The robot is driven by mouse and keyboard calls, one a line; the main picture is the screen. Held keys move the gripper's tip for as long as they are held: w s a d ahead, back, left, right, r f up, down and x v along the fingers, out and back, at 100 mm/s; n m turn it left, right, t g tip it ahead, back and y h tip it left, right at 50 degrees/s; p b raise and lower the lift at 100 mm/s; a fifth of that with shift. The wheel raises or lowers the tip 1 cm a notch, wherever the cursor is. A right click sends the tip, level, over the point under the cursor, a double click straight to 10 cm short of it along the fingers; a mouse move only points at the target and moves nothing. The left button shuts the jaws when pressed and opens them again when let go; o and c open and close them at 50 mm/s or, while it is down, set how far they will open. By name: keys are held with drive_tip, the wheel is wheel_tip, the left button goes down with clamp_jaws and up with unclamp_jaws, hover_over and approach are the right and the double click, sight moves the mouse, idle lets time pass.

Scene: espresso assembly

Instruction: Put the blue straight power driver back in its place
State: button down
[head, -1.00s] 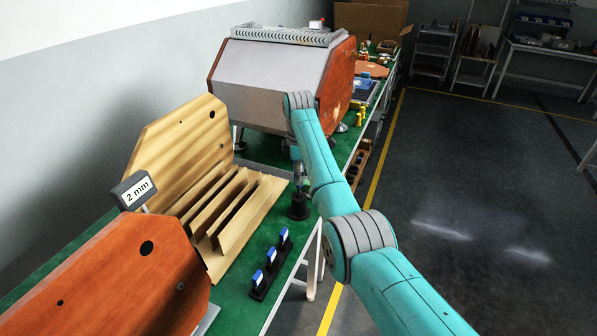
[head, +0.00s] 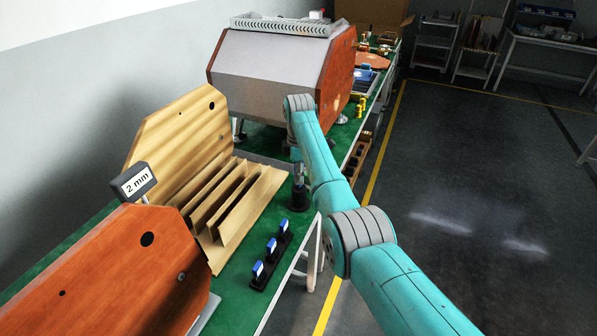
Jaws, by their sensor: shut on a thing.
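My gripper (head: 297,158) is at the end of my teal arm, over the green bench near its right edge, and is partly hidden by the arm. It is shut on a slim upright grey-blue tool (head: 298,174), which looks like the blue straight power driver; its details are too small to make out. Directly below is a black round holder (head: 299,200) on the bench. The tool's lower end is at the holder's top; I cannot tell how deep it sits.
A black rack (head: 262,276) with several blue-topped pieces stands on the bench (head: 242,303) nearer me. Left of the holder is a wooden slotted rack (head: 225,212). A large grey-and-wood machine housing (head: 268,75) stands behind. The floor (head: 470,200) on the right is clear.

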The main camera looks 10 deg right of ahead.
drive_tip(key=shift+f, duration=0.6)
drive_tip(key=c, duration=0.8)
unclamp_jaws()
drive_tip(key=shift+o, duration=0.2)
